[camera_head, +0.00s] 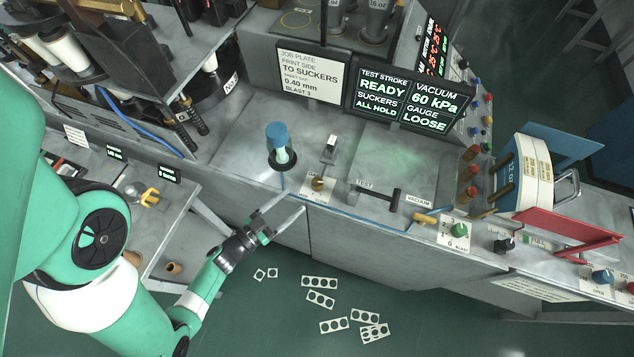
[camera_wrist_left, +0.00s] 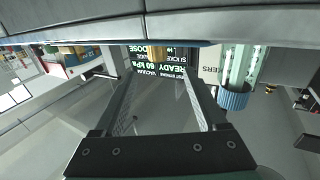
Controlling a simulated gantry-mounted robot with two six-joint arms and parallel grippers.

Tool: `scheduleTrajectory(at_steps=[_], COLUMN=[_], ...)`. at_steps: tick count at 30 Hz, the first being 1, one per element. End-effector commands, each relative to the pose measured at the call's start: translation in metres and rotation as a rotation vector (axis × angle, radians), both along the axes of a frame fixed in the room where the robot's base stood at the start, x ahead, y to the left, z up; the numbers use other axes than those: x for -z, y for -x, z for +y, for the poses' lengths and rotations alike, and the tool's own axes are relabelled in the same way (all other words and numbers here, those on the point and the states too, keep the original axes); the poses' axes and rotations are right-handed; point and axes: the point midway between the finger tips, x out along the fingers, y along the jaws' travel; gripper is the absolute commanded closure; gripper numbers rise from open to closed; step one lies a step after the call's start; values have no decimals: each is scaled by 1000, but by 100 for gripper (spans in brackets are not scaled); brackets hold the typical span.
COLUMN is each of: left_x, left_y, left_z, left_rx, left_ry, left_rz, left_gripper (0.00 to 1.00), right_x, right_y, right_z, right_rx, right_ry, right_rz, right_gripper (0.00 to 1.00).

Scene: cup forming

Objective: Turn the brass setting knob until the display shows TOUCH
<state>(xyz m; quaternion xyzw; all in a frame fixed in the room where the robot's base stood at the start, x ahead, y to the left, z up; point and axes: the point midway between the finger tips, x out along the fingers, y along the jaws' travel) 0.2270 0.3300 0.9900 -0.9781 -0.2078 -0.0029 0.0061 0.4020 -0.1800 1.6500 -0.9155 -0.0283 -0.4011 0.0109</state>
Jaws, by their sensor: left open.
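The brass setting knob (camera_head: 318,184) stands on a small white dial plate (camera_head: 311,192) on the grey bench, near its front edge. The display (camera_head: 411,98) reads TEST STROKE READY, VACUUM 60 kPa, SUCKERS ALL HOLD and GAUGE LOOSE. My left gripper (camera_head: 294,202) is open and empty, just in front of the bench edge, left of and below the knob in the head view. In the left wrist view, a brass-coloured piece (camera_wrist_left: 156,58), likely the knob, shows upside down between the two open fingers. My right gripper is out of view.
A small block (camera_head: 331,147) is behind the knob. A black T-handle (camera_head: 378,195) and a green knob (camera_head: 459,230) lie to the right. Punched offcuts (camera_head: 320,282) litter the floor.

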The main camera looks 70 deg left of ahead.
Motion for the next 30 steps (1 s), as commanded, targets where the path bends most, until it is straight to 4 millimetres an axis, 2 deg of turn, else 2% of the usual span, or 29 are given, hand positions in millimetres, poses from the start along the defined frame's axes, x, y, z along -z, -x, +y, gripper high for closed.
scheduleTrajectory(at_steps=[6,15,18,22,29,30], left_x=[3,3,3,2,2,2], left_y=[-21,-79,-91,-98,-98,-98], left_z=[2,29,35,39,39,39], left_rx=[18,11,8,8,7,7], left_ry=[13,11,13,13,13,14], left_rz=[3,1,2,4,4,4], left_gripper=[26,26,26,26,26,31], right_x=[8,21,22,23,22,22], right_y=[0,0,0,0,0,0], right_z=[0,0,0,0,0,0], right_rx=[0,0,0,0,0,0], right_ry=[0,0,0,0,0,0], right_rz=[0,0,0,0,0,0], right_gripper=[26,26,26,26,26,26])
